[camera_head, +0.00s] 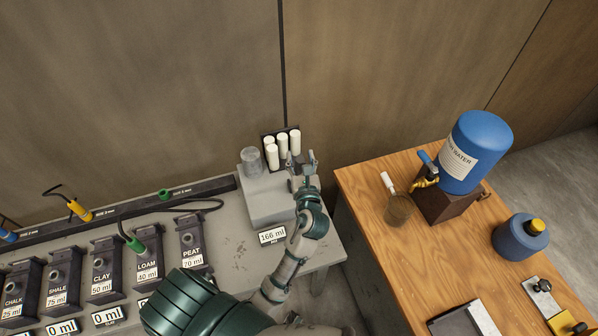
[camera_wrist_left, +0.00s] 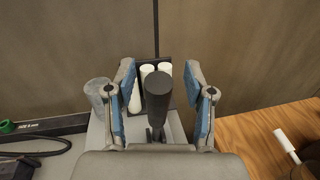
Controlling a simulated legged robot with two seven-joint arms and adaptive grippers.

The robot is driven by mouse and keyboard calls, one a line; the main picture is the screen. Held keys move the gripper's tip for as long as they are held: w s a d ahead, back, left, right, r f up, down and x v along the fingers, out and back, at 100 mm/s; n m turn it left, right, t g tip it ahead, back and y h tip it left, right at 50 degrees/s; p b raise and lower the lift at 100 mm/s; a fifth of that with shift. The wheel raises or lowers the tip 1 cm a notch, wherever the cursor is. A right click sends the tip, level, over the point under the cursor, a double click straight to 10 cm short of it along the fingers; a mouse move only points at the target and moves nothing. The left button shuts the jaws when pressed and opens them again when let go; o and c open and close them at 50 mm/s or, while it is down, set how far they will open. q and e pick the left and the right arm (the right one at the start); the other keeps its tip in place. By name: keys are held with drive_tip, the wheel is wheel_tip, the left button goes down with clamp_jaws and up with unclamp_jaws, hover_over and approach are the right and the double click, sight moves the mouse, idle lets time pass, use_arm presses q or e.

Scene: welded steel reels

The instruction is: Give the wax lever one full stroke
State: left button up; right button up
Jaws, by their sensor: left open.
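My left gripper (camera_head: 300,163) is open above the right side of a grey block (camera_head: 268,204) whose display reads 166 ml. In the left wrist view a dark cylindrical handle (camera_wrist_left: 157,92) on a thin stalk stands between the spread fingers of the left gripper (camera_wrist_left: 160,78). The fingers are apart from it on both sides. It may be the wax lever, but no wax label is readable. In the head view my gripper and arm hide this handle. My right gripper is not in view.
Several white cylinders (camera_head: 272,156) in a dark rack and a grey translucent cup (camera_head: 251,160) are near the gripper. Labelled dark units, including PEAT (camera_head: 191,241), line the bench at left. A wooden table (camera_head: 362,185) at right holds a blue water container (camera_head: 476,150).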

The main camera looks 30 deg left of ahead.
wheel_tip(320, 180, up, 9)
drive_tip(key=p, duration=0.8)
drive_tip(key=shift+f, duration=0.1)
idle(0.4)
